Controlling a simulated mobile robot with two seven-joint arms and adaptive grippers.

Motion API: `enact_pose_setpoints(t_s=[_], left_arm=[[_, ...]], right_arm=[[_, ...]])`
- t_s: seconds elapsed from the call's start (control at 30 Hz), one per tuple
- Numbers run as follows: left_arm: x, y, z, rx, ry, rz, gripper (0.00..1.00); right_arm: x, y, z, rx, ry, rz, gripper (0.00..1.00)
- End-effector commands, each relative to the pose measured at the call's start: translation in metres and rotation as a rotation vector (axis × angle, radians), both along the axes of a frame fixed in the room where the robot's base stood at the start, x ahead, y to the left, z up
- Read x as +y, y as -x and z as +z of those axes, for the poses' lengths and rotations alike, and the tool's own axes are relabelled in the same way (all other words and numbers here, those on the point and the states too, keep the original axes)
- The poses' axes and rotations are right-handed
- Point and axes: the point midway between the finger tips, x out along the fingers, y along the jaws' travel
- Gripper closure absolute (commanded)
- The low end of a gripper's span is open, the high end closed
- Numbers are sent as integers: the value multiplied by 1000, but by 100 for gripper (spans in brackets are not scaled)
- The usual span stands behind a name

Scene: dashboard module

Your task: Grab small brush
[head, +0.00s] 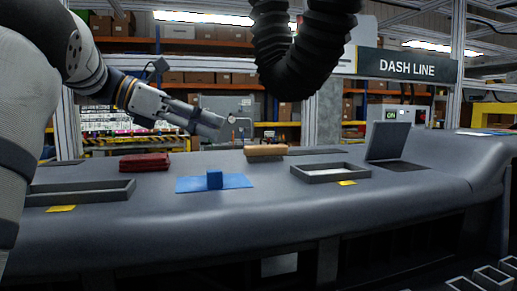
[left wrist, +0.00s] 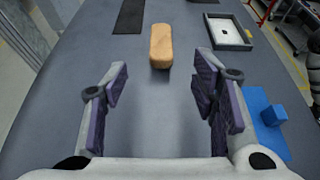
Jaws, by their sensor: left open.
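A tan rounded block, which looks like the small brush (head: 265,151), lies on the grey dashboard surface right of the middle. It also shows in the left wrist view (left wrist: 160,45), ahead of and between my open fingers; its bristles cannot be made out there. My left gripper (head: 214,122) is held above the dashboard, left of the brush and apart from it. In the left wrist view its two fingers (left wrist: 162,95) are spread wide with nothing between them. My right gripper is not in view.
A blue mat (head: 238,182) with a blue block (head: 215,179) lies in front. A red stack (head: 145,162) and a grey tray (head: 80,193) are at left. Another tray (head: 331,172) and an open lidded panel (head: 388,142) are at right. A black hose (head: 300,50) hangs above.

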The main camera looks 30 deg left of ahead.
Motion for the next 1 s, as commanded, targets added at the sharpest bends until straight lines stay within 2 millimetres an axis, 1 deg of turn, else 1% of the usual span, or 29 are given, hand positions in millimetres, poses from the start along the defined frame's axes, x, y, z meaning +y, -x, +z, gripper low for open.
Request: enact_pose_setpoints(t_s=[0.07, 0.13, 0.3, 0.4, 0.57, 0.8, 1.0], left_arm=[[-1, 0, 0, -1, -1, 0, 47], [-5, -5, -2, 0, 0, -1, 47], [-28, -31, -18, 3, 0, -2, 47], [-38, -43, -24, 1, 0, -1, 47], [-46, -53, -30, 1, 0, -1, 47], [-72, -81, -47, 0, 0, -1, 47], [-74, -83, -48, -1, 0, 0, 47]], right_arm=[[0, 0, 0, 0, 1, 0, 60], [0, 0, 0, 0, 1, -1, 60], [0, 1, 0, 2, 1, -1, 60], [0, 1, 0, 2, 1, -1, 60], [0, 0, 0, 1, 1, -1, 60], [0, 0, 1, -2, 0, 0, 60], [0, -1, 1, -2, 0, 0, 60]])
